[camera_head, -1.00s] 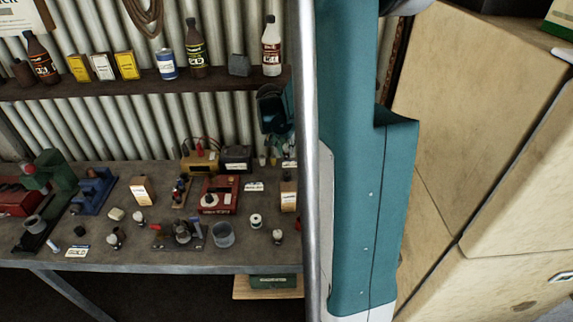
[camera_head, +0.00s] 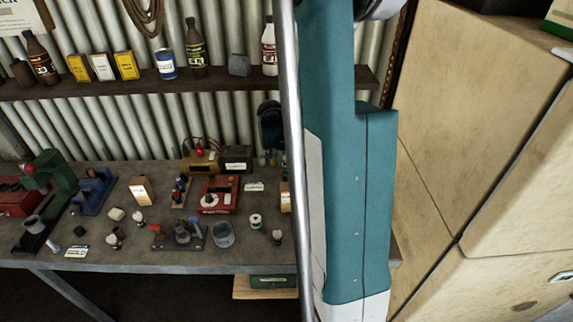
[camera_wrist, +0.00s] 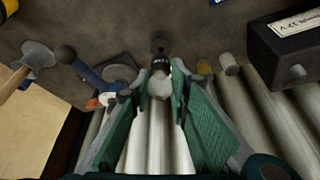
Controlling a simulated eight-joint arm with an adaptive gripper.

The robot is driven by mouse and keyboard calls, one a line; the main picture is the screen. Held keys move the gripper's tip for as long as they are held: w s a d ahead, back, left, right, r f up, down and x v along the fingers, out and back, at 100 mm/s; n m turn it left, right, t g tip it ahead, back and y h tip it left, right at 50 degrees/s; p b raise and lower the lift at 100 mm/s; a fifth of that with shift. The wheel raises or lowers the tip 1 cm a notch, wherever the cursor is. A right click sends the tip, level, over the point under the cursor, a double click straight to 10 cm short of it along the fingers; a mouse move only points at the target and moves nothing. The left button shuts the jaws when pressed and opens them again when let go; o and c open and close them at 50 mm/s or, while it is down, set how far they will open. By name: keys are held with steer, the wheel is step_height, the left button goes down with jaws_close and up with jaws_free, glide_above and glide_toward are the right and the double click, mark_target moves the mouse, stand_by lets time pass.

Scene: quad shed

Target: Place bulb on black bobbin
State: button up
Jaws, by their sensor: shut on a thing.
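My gripper (camera_wrist: 153,82) shows in the wrist view, its green-padded fingers closed around a bulb. The bulb (camera_wrist: 160,86) has pale glass and a dark cap pointing up the picture. Just beyond the cap a small dark round thing (camera_wrist: 160,42) stands on the bench; it may be the black bobbin, but I cannot tell, and it looks apart from the bulb. In the head view my arm hides the fingertips and the held bulb. A small black piece (camera_head: 80,231) lies at the left of the bench there.
The grey bench (camera_head: 215,257) holds a metal cup (camera_head: 223,235), a white spool (camera_head: 255,220), a red device (camera_head: 220,194) and other bulbs (camera_head: 277,236). In the wrist view a black labelled box (camera_wrist: 290,45) is at right and a blue-handled tool (camera_wrist: 85,70) at left.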

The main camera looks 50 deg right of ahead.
mark_target(286, 164)
step_height(286, 164, down, 3)
steer(key=shift+r, duration=0.1)
steer(key=shift+w+d+f, duration=0.1)
steer(key=shift+d+f, duration=0.05)
steer(key=shift+f, duration=0.15)
steer(key=shift+f, duration=0.2)
steer(key=o, duration=0.9)
steer(key=shift+r, duration=0.3)
steer(key=v, duration=1.1)
steer(key=shift+r, duration=0.4)
stand_by(0.4)
